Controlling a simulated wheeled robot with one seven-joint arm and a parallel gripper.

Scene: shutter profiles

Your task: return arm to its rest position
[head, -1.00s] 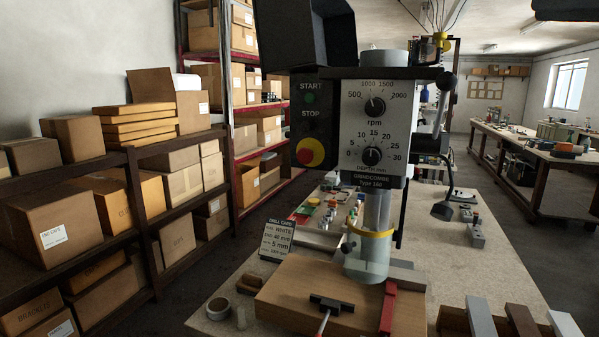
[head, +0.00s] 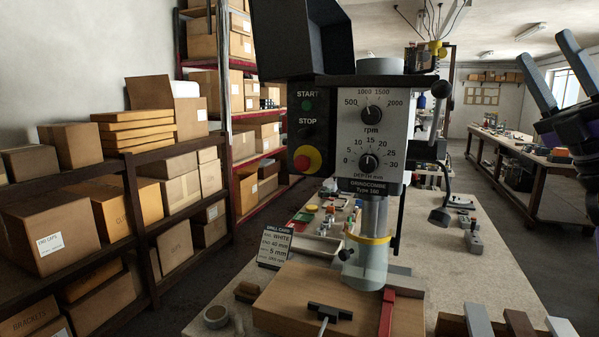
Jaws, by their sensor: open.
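My gripper (head: 560,72) is at the right edge of the head view, raised above the bench. Its two grey fingers point up and to the left, spread apart, with nothing between them. Part of my dark arm shows below it, cut off by the picture edge. The gripper is apart from the drill press (head: 372,140) and from everything on the bench.
The bench (head: 480,270) holds the drill press, a wooden board (head: 285,300) with a red bar (head: 387,312), a drill card (head: 275,245) and several profiles (head: 520,324) at the front right. Shelves of boxes (head: 95,215) stand left. Another bench (head: 540,160) stands back right.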

